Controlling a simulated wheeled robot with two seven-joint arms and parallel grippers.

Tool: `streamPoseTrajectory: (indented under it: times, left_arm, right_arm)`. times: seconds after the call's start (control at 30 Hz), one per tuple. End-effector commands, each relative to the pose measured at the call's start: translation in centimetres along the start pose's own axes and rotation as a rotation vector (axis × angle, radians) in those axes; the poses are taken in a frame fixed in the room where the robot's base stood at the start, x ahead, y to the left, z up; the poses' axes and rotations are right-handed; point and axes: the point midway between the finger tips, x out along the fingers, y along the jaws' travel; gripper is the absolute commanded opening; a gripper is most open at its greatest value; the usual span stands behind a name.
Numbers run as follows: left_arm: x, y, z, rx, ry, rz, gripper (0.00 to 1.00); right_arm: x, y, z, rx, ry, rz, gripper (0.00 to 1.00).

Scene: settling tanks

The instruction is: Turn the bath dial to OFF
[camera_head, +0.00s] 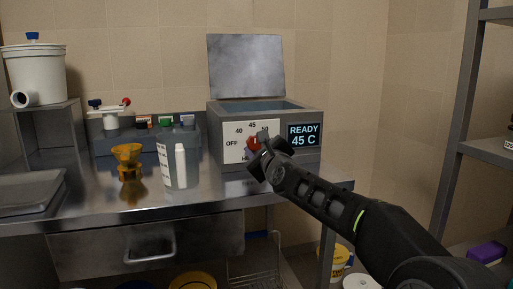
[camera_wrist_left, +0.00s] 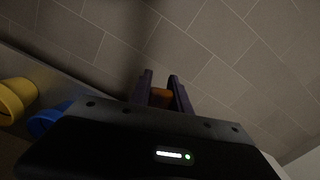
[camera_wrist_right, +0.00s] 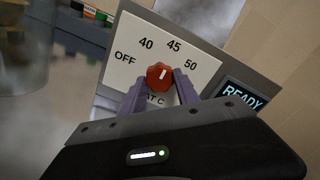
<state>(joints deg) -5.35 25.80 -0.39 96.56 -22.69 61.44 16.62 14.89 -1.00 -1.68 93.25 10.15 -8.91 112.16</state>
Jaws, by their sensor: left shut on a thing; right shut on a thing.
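The bath (camera_head: 285,118) is a grey box with its lid (camera_head: 245,66) raised, at the back right of the bench. Its white dial plate (camera_head: 232,155) reads OFF, 40, 45 and 50, and its display (camera_head: 303,135) reads READY 45 C. The red dial (camera_wrist_right: 159,75) has a white mark pointing up, roughly toward 45. My right gripper (camera_wrist_right: 159,88) is shut on the dial, one finger on each side; in the head view it (camera_head: 262,155) partly hides the dial.
A clear container (camera_head: 178,163) with a white bottle inside and a yellow funnel (camera_head: 128,160) stand left of the bath. A white bucket (camera_head: 33,75) stands on a shelf at far left. A metal rack (camera_head: 462,120) stands at the right.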

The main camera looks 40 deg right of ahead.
Motion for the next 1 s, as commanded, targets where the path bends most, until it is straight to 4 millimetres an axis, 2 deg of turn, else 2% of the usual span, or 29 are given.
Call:
streamPoseTrajectory:
  times: [0.47, 0.67, 1.0]
  left_arm:
    - [0.14, 0.0, -0.01, 0.0, 0.0, 0.0, 0.0]
    - [0.28, 0.0, -0.01, 0.0, 0.0, 0.0, 0.0]
    - [0.33, 0.0, -0.01, 0.0, 0.0, 0.0, 0.0]
  right_arm:
    - [0.0, 0.1, -0.03, -0.083, 0.0, 0.002, 0.0]
    - [0.01, 0.11, -0.01, -0.204, 0.0, 0.003, 0.0]
    - [0.01, 0.0, 0.02, -0.507, 0.0, 0.003, 0.0]
